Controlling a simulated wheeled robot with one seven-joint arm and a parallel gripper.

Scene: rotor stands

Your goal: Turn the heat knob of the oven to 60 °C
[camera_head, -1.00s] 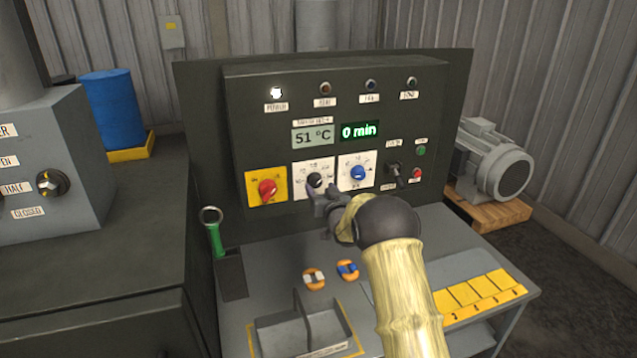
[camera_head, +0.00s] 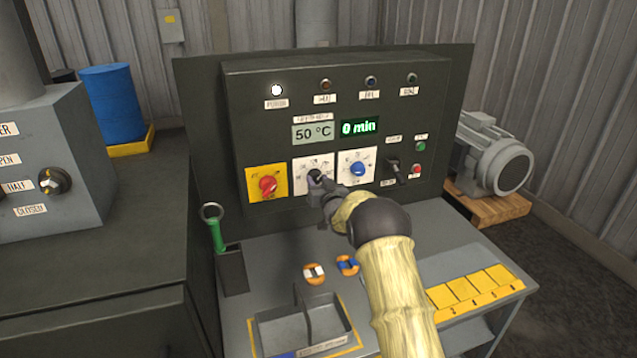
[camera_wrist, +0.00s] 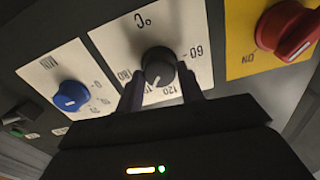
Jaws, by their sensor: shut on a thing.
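The black heat knob (camera_head: 314,177) sits on a white dial plate marked °C in the middle of the oven's control panel (camera_head: 235,110). In the wrist view the heat knob (camera_wrist: 157,62) is between my two fingers, with 60 on the right side of its scale and 180 on the left. A pale mark on the knob points down in that view, toward the higher numbers. My gripper (camera_head: 320,190) is shut on the knob; it also shows in the wrist view (camera_wrist: 162,88). The temperature display (camera_head: 313,132) reads 50 °C.
A red knob (camera_head: 267,186) on a yellow plate is left of the heat knob, and a blue knob (camera_head: 358,169) is close on its right. A black switch (camera_head: 397,171) is further right. The bench below holds a divided tray (camera_head: 265,335) and a green-handled tool (camera_head: 215,236).

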